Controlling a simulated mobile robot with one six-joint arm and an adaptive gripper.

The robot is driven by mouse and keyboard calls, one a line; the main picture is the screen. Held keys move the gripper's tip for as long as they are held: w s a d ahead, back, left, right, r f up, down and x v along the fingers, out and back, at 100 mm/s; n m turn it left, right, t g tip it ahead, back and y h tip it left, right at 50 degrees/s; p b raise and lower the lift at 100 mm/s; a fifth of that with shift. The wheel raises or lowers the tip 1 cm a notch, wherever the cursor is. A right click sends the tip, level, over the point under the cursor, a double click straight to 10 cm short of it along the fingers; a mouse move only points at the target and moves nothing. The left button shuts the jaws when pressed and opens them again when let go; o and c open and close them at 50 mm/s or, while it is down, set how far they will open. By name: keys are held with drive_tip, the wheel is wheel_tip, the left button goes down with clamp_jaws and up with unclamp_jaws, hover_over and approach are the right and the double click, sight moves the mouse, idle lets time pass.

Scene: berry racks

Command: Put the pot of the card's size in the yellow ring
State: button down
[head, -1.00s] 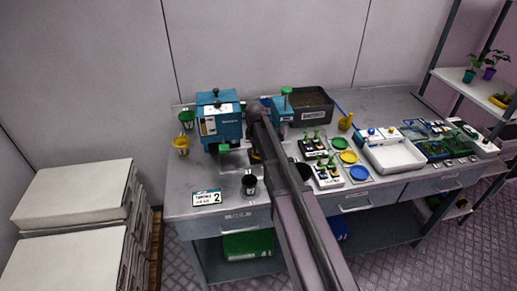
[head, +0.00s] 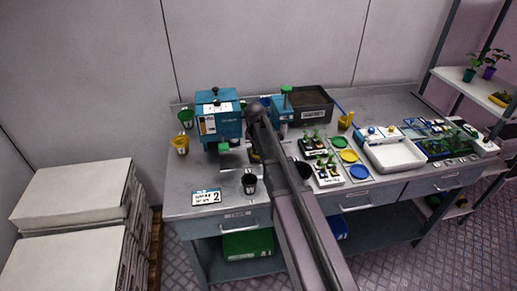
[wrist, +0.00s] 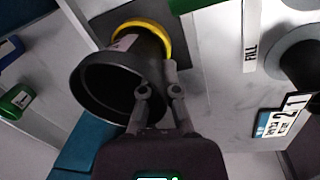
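In the wrist view a black pot (wrist: 120,82) lies at my gripper, its open mouth facing the lower left of the picture. The yellow ring (wrist: 150,30) shows around its far end, over a dark plate. My gripper (wrist: 160,90) has its two fingers apart at the near side of the pot, the right finger along its outer wall. I cannot tell whether they grip the wall. A white and blue card (head: 206,196) with a large 2 stands on the bench's front left; its small print is unreadable.
Another black pot (head: 249,184) stands on the bench right of the card. Seedling trays (head: 324,172) and coloured discs (head: 349,156) lie right of my arm.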

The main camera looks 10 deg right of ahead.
drive_tip(key=shift+f+b, duration=0.35)
drive_tip(key=shift+f, duration=0.05)
drive_tip(key=c, duration=0.7)
unclamp_jaws()
